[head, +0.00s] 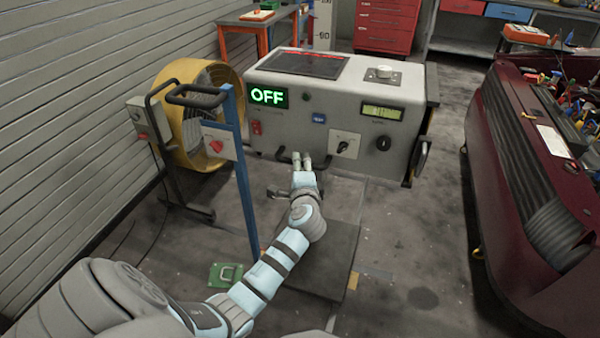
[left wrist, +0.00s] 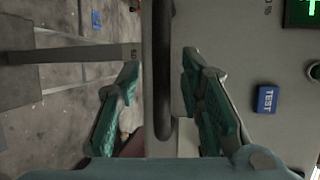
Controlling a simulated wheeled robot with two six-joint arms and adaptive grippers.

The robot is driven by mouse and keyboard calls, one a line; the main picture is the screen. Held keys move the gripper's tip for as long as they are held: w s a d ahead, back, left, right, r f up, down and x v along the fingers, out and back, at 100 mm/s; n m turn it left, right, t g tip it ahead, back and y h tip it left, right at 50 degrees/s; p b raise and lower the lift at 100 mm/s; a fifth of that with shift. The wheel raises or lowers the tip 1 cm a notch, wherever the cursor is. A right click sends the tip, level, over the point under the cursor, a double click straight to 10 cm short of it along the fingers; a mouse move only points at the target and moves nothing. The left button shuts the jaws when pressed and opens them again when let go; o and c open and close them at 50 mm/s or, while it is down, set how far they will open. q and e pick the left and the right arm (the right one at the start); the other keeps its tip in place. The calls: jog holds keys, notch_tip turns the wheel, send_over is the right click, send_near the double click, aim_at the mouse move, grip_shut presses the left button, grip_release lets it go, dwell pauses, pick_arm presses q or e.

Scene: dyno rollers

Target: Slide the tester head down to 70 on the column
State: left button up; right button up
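My left gripper (head: 302,158) is at the console's lower front edge. In the left wrist view its fingers (left wrist: 164,90) are apart, on either side of a dark rounded bar (left wrist: 162,75). I cannot tell whether they touch it. My right gripper is not in view.
The console shows a green OFF sign (head: 268,96) and a blue TEST button (head: 319,118). A blue post (head: 241,170) and yellow fan (head: 190,115) stand left. A dark red cabinet (head: 520,190) stands right. Floor between console and cabinet is clear.

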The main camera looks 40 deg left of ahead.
pick_arm(q)
jog(key=shift+w+a+f, duration=0.3)
jog(key=shift+w+a, duration=0.1)
jog(key=shift+w, duration=0.1)
jog(key=shift+w+a+r+b, duration=0.15)
jog(key=shift+w+a+b, duration=0.1)
jog(key=shift+a+b, duration=0.1)
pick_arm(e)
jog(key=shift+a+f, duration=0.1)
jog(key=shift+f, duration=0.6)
pick_arm(q)
jog(key=shift+d, duration=0.1)
grip_shut()
